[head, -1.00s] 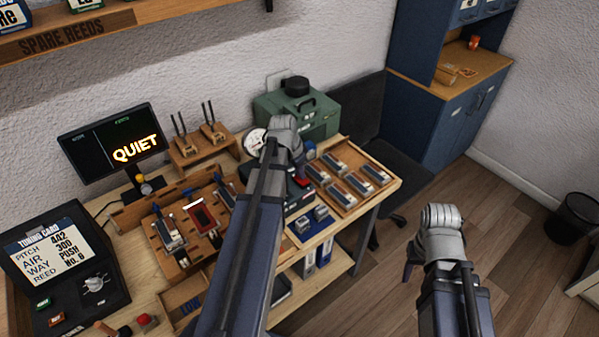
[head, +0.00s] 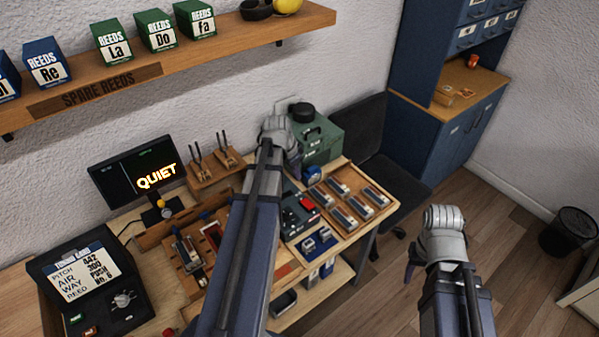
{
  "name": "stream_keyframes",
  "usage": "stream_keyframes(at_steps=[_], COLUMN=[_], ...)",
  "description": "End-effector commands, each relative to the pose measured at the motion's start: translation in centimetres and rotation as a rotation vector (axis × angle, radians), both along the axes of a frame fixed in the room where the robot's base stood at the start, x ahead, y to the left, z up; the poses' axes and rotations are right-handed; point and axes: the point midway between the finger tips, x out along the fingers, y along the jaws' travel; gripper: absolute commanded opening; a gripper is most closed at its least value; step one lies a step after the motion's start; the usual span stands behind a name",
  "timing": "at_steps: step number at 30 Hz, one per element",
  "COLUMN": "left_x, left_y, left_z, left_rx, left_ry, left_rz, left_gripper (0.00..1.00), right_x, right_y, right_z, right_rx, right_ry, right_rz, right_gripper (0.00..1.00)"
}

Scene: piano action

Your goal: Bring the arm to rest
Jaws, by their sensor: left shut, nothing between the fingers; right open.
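My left arm reaches up over the workbench, and my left gripper (head: 293,165) is at its end, in front of the green machine (head: 321,140). The wrist largely hides its fingers; it is shut and I see nothing held. My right gripper (head: 411,272) hangs over the floor to the right of the bench, mostly behind its own wrist. It is open and empty, clear of the furniture.
The bench (head: 152,262) carries a monitor (head: 138,176) reading QUIET, a tuning card box (head: 85,280) and a wooden tray of reed blocks (head: 345,183). A shelf (head: 190,62) hangs above. A dark chair (head: 385,170) stands behind the bench's right end. Open floor lies right.

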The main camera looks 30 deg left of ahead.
Motion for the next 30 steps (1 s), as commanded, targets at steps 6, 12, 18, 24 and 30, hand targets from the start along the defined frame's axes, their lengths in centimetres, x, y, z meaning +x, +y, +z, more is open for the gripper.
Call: stream_keyframes(at_steps=[6,12,18,24,30], left_x=[0.0,0.0,-0.1,-1.1,-4.8], left_y=[0.1,0.1,-0.5,-8.1,-19.0], left_z=[0.1,0.1,-0.1,-2.4,-5.4], left_rx=[0.0,0.0,-0.001,-0.008,0.025], left_ry=[0.0,0.0,0.004,0.076,0.193], left_rz=[0.0,0.0,-0.002,-0.013,-0.003], left_gripper=[0.0,0.0,0.0,0.0,0.0], right_x=[0.0,0.0,0.0,0.0,0.0], right_y=[0.0,0.0,0.0,0.0,0.0], right_z=[0.1,0.1,-0.1,-2.0,-4.6], right_rx=[0.0,0.0,0.0,0.0,-0.001], right_ry=[0.0,0.0,0.0,0.0,0.0], right_rz=[-0.001,-0.001,-0.001,0.001,0.003], right_gripper=[0.5,0.5,0.5,0.5,0.5])
